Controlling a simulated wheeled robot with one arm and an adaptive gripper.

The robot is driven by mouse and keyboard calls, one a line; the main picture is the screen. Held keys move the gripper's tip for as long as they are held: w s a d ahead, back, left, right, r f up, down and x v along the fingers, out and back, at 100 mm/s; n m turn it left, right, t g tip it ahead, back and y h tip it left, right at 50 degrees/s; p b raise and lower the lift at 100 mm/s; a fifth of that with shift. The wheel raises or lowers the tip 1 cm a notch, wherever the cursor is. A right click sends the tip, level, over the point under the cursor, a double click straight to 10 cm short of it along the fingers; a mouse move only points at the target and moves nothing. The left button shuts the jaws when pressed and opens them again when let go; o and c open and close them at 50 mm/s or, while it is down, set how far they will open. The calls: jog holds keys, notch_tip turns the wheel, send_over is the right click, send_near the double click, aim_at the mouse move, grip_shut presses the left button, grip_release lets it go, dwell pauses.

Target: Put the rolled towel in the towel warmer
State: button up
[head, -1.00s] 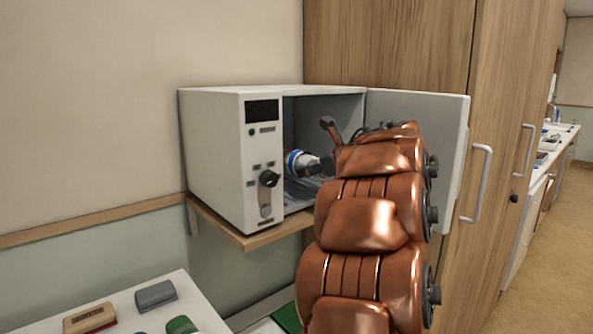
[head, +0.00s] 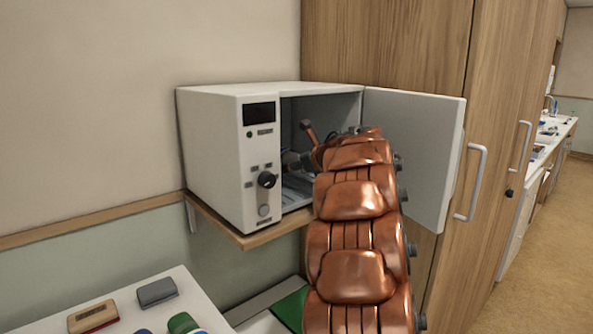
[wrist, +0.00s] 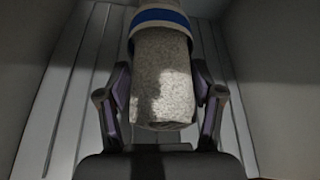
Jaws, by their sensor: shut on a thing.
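The towel warmer (head: 210,150) is a white box on a wooden shelf, with its door (head: 425,150) swung open to the right. My copper arm reaches into its opening. In the wrist view, my gripper (wrist: 163,105) is shut on the rolled towel (wrist: 162,75), a speckled grey-beige roll with white and a blue band at its far end. The roll lies between the two fingers, over the ribbed floor (wrist: 60,110) of the warmer. I cannot tell whether it touches that floor. In the head view the towel is hidden by the warmer's front panel and my arm.
The shelf (head: 262,236) under the warmer is narrow. A white table (head: 130,318) at lower left holds a grey block (head: 157,292), a tan and red block (head: 93,317) and a green item (head: 184,323). A wooden cabinet with a handle (head: 476,185) stands behind the open door.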

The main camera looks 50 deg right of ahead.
jog(key=shift+f, duration=1.2)
jog(key=shift+f, duration=0.1)
jog(key=o, duration=1.2)
jog(key=shift+r, duration=0.2)
jog(key=b+v, duration=0.2)
jog(key=v, duration=1)
jog(key=shift+b, duration=0.4)
